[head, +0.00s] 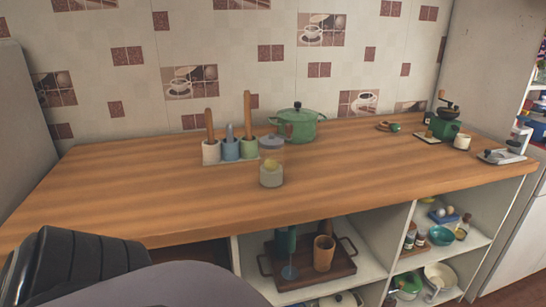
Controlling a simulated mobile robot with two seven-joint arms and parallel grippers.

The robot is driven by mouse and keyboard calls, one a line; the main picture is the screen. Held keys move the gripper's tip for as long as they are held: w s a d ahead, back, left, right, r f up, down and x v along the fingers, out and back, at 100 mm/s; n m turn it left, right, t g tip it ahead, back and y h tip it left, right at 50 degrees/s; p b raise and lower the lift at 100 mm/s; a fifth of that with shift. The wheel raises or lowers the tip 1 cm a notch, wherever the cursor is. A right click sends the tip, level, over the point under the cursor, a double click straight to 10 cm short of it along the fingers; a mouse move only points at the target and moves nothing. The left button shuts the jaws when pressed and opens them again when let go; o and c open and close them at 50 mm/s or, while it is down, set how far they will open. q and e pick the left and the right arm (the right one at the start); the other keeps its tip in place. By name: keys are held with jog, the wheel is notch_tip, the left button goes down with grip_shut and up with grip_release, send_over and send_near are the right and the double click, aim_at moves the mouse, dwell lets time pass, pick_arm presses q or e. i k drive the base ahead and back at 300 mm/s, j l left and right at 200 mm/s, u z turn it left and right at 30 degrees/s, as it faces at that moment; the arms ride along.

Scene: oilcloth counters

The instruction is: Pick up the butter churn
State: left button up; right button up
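A clear glass jar (271,170) with a grey lid stands upright near the middle of the wooden counter, pale yellowish stuff in its lower part. It looks most like the butter churn, but I cannot be sure at this size. No gripper touches it. Neither of my grippers shows in the head view; dark and grey parts at the lower left look like my own body.
A rack of wooden-handled tools (230,150) and a green pot (299,124) stand close behind the jar. A green grinder (445,124) is at the far right. Shelves below hold a wooden tray (335,268) and bowls. The counter's left and front are clear.

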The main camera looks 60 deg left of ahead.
aim_at(271, 152)
jog(key=i+u, duration=0.15)
jog(key=u, duration=0.2)
jog(key=i+u, duration=0.15)
jog(key=u, duration=0.2)
jog(key=i+l+u, duration=0.1)
jog(key=u, duration=0.2)
